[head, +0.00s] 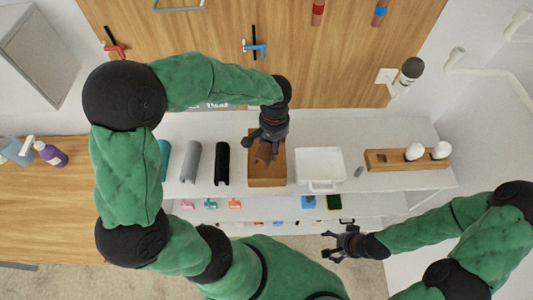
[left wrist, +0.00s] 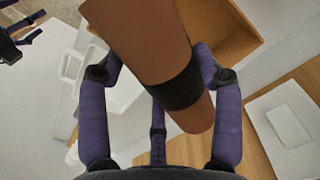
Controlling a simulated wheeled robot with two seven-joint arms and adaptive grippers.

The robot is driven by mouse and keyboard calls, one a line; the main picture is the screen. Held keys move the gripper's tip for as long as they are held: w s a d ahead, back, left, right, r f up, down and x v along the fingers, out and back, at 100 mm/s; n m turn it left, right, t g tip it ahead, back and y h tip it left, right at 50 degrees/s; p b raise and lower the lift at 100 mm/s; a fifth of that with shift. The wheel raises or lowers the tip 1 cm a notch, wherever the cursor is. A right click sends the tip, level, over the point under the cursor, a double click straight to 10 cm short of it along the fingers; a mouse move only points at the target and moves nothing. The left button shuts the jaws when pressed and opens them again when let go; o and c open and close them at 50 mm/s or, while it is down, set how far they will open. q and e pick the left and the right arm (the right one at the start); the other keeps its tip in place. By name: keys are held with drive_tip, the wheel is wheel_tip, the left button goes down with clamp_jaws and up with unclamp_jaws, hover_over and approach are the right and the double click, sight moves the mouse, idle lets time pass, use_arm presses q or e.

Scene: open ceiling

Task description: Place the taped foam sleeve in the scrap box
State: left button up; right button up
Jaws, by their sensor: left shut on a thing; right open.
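My left gripper (head: 262,143) is shut on a brown foam sleeve (head: 262,154) with a black tape band. In the left wrist view the sleeve (left wrist: 145,45) lies tilted between the purple fingers, the tape close to them. Below it is an open brown box (head: 267,182), probably the scrap box, on the white shelf; the gripper and sleeve hide part of its inside. The box (left wrist: 228,32) also shows behind the sleeve in the left wrist view. I cannot tell how high the sleeve is above it. My right gripper (head: 340,244) is open and empty, low at the right.
Teal (head: 165,160), grey (head: 190,161) and black (head: 222,163) sleeves stand left of the box. A white tray (head: 319,158) is close to its right. A wooden holder (head: 385,160) with white bulbs is farther right. Small coloured items are on the lower shelf.

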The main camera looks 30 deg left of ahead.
sight(275, 175)
use_arm(q)
drive_tip(key=shift+w+a+f+n, duration=0.3)
drive_tip(key=shift+a+f, duration=0.5)
wheel_tip(275, 175, down, 10)
drive_tip(key=shift+r+b, duration=0.15)
drive_tip(key=shift+b, duration=0.7)
drive_tip(key=o, duration=0.6)
drive_tip(key=shift+o, duration=0.2)
